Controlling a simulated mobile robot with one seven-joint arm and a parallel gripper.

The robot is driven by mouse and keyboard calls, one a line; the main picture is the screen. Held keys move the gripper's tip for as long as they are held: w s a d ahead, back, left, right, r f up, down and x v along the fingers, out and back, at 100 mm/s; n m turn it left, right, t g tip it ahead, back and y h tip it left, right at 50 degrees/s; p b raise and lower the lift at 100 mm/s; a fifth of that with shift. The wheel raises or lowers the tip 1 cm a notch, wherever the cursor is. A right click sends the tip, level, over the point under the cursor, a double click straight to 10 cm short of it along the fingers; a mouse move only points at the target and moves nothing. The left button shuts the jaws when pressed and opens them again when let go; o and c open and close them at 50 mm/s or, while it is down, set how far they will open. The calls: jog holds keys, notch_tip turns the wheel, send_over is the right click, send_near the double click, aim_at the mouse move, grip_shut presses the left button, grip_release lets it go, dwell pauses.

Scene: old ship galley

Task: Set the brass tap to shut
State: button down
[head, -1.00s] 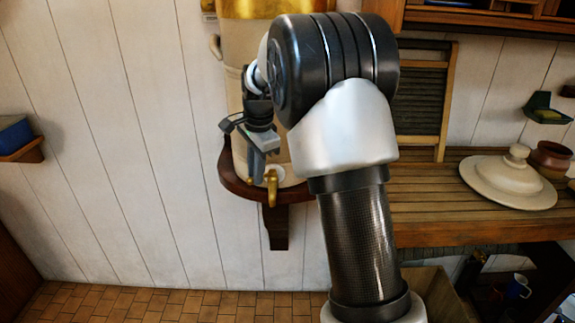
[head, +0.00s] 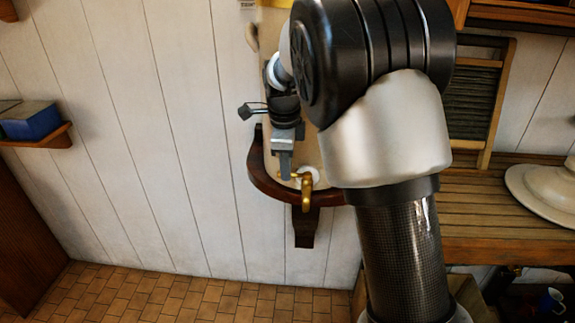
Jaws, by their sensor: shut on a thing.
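The brass tap (head: 307,192) sticks out low on the front of a cream vessel (head: 308,150) that stands on a dark wooden wall bracket (head: 262,180). The tap's spout points down over the bracket's front edge. My gripper (head: 286,175) points down at the tap's left side, with its fingers at the height of the tap's small handle. It is shut on the tap's handle, which the fingers mostly hide. My arm covers the right part of the vessel.
A wooden slatted counter (head: 480,215) with a cream lid (head: 545,190) is on the right. A small shelf with a blue box (head: 28,120) is on the left wall. The tiled floor (head: 180,295) at lower left is clear.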

jog(key=shift+w+r, duration=0.1)
dwell(0.3)
jog(key=c, duration=1.8)
grip_release()
jog(key=shift+a, duration=0.1)
jog(key=shift+c, duration=0.2)
jog(key=s+r, duration=0.3)
jog(key=r, duration=1.4)
jog(key=shift+s+a, duration=0.2)
jog(key=shift+a, duration=0.1)
jog(key=s+d+r+n+t+y, duration=0.1)
jog(key=s+d+n, duration=0.2)
jog(key=s+n, duration=0.3)
jog(key=s+d+n+t, duration=0.1)
jog(key=s+d+n, duration=0.2)
jog(key=s, duration=0.5)
jog(key=s+d+f+n, duration=0.1)
jog(key=s+f+n, duration=0.3)
jog(key=s+n, duration=0.1)
jog(key=s+d+f+n+t, duration=0.1)
jog(key=s+f+n, duration=0.3)
jog(key=s+n, duration=0.2)
jog(key=s, duration=0.2)
jog(key=shift+s+d+h, duration=0.3)
jog(key=shift+d, duration=0.05)
